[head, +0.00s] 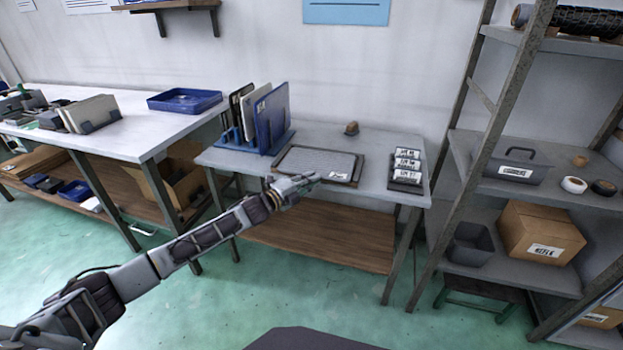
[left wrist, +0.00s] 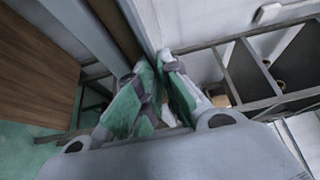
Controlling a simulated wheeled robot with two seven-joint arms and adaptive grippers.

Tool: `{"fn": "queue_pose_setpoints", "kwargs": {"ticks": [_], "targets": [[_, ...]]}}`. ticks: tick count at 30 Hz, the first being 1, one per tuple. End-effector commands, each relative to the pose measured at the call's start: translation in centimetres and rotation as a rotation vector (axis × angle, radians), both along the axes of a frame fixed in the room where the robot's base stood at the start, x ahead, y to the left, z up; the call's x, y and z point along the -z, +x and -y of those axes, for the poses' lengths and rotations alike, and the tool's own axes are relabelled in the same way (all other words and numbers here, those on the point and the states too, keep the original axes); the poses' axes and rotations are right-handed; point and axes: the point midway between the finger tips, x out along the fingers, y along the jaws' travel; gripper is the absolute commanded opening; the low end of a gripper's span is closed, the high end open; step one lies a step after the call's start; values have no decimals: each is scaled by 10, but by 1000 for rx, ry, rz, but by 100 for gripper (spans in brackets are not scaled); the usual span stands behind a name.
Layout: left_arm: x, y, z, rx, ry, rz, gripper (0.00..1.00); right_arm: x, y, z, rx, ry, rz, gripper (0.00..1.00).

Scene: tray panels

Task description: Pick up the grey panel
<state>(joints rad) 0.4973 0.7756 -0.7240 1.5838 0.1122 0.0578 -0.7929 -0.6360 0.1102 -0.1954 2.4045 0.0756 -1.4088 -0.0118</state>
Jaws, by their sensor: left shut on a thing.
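The grey panel (head: 318,161) lies flat on a dark tray (head: 360,168) on the right-hand table, with a white label near its front edge. My left gripper (head: 310,181) reaches in from the lower left to the panel's front edge. It is shut on that edge. In the left wrist view the fingers (left wrist: 160,70) meet at the end of a pale strip, which looks like the panel (left wrist: 147,22) seen nearly edge-on. The fingers hide the exact contact. My right gripper is not in view.
A blue rack (head: 270,140) with upright panels stands left of the tray. A holder with white labelled packs (head: 406,168) stands to its right, and a small brown block (head: 351,128) behind. A metal shelf (head: 497,100) rises at the right. The lower wooden shelf (head: 320,238) is bare.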

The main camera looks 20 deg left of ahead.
Motion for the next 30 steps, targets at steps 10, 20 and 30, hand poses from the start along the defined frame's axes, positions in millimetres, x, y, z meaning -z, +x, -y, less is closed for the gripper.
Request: {"fn": "queue_pose_setpoints", "kwargs": {"ticks": [10, 20, 30], "targets": [[-45, 0, 0, 2, 1, 4, 0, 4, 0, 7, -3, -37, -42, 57], [-86, 0, 0, 1, 1, 3, 0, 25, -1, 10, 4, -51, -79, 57], [-95, 0, 0, 0, 0, 2, 0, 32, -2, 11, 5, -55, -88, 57]]}}
